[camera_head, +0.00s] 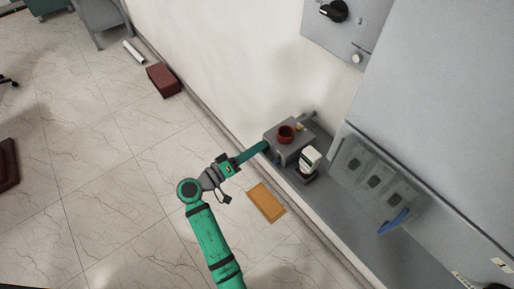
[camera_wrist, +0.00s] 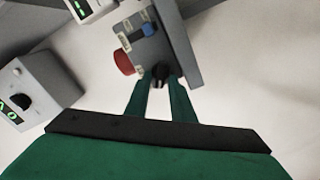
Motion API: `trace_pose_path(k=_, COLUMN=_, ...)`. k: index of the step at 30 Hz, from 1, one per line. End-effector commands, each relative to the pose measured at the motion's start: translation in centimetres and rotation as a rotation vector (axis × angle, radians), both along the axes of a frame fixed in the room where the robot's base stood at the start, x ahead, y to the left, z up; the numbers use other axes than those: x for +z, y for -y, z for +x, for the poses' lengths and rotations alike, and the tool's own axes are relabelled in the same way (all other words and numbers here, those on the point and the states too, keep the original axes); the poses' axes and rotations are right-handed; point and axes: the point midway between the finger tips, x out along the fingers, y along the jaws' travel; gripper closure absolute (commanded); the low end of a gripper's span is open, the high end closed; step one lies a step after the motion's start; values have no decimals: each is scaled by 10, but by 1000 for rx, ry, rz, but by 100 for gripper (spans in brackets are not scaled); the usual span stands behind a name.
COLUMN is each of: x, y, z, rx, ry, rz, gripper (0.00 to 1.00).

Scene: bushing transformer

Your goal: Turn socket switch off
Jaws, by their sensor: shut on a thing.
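A grey socket box (camera_wrist: 152,52) is in the upper middle of the wrist view, with a small black switch knob (camera_wrist: 158,74) on its near face. My gripper (camera_wrist: 159,82) has its two green fingers closed on this knob, one on each side. A red round part (camera_wrist: 124,62) sticks out at the left of the box and a blue part (camera_wrist: 147,30) sits above the knob. In the head view, the box (camera_head: 272,136) stands by the wall and my gripper (camera_head: 268,147) reaches its left front side. The knob is hidden there.
A white-topped device (camera_head: 311,156) stands close to the box's right. A grey unit with a black dial (camera_wrist: 22,102) is at the left of the wrist view. An orange mat (camera_head: 266,203) lies on open floor.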

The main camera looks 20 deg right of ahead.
Motion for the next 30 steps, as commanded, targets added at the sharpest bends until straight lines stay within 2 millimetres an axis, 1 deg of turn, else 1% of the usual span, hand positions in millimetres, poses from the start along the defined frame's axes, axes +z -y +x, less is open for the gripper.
trace_pose_path(k=6, x=-3, y=0, z=1, rx=1, ry=-190, rz=-67, gripper=100)
trace_pose_path(k=15, x=-5, y=0, z=1, rx=-1, ry=-409, rz=-146, gripper=100)
trace_pose_path(k=21, x=-6, y=0, z=1, rx=-1, ry=-502, rz=-180, gripper=100)
trace_pose_path(k=30, x=-7, y=0, z=1, rx=0, ry=-561, rz=-201, gripper=100)
